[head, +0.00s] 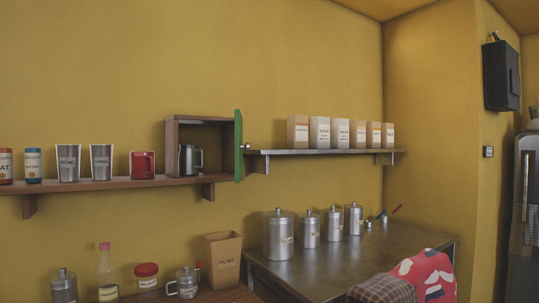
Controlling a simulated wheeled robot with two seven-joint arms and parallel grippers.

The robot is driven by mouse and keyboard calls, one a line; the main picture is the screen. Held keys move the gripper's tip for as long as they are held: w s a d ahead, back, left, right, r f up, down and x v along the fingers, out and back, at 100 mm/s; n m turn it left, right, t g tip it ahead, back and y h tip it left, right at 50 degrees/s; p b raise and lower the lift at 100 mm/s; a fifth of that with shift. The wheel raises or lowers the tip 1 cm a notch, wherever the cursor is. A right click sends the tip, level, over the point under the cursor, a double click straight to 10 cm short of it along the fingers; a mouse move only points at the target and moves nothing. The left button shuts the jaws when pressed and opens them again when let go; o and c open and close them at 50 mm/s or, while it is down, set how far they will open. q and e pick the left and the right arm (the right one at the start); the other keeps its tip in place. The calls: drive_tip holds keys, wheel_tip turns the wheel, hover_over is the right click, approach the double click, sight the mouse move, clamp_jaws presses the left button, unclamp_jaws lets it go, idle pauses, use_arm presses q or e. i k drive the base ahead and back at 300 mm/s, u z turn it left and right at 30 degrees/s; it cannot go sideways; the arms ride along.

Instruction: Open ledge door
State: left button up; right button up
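A brown wooden box (171,148) stands on the right part of the wooden ledge (120,183) on the yellow wall. Its green door (239,146) is at the box's right side and shows nearly edge-on. A small knob (246,148) sticks out on the door's right face. The door stands open, and the box's front is uncovered. A steel jug (190,159) with a dark handle stands inside. Neither of my grippers is in the head view.
A steel shelf (330,152) with several labelled packets begins close to the door's right. Below it, several lidded steel canisters (278,236) stand on a metal counter (345,255). Cups and jars (100,162) line the ledge's left. A red patterned cloth-like item (428,275) is at lower right.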

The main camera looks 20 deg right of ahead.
sight(238, 146)
drive_tip(key=k, duration=0.2)
drive_tip(key=z, duration=1.45)
drive_tip(key=i, duration=1.3)
drive_tip(key=u, duration=1.75)
